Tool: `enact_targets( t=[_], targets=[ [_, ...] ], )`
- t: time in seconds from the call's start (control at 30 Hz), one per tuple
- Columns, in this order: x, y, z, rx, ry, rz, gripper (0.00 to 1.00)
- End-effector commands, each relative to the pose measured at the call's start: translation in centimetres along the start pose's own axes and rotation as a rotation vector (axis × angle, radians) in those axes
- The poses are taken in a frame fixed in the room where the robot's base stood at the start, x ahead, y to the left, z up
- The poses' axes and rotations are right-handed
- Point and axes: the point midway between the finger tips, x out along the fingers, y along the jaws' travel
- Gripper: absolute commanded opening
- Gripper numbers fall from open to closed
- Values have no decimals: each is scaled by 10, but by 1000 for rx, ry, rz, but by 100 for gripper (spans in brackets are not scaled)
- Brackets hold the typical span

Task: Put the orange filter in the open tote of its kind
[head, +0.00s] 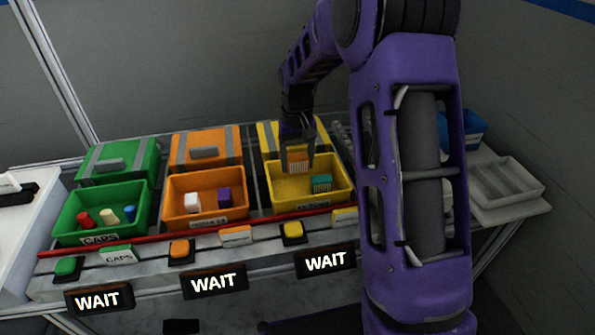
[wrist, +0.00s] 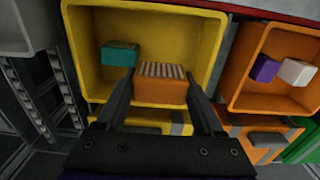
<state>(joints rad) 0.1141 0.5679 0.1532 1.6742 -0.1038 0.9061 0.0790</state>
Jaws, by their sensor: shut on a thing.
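The orange filter (head: 298,160) is an orange block with a pale ribbed face. My gripper (head: 297,158) is shut on it, over the yellow tote (head: 313,212). In the wrist view the filter (wrist: 161,86) sits between both fingers (wrist: 160,95), in front of the yellow tote's interior (wrist: 180,35). I cannot tell whether it touches the tote floor. A teal ribbed block (head: 321,183) lies inside the yellow tote at its right; it also shows in the wrist view (wrist: 120,54). The yellow tote is open, and its front label is hard to read.
An open orange tote (head: 190,225) holds a white and a purple block. An open green tote (head: 85,237), labelled CAPS, holds several small caps. Lidded totes stand behind. A red rail (head: 150,237) and WAIT signs (head: 213,281) line the front. A grey divided tray (head: 505,185) is at right.

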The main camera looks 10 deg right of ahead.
Motion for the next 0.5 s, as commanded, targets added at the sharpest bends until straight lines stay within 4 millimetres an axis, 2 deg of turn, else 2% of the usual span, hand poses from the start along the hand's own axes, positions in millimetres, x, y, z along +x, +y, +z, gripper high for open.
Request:
enact_targets(
  t=[0.03, 0.13, 0.5],
  targets=[
    [12, 0, 1, 0, -5, 0, 16],
    [26, 0, 1, 0, -4, 0, 16],
    [31, 0, 0, 0, -1, 0, 16]
  ],
)
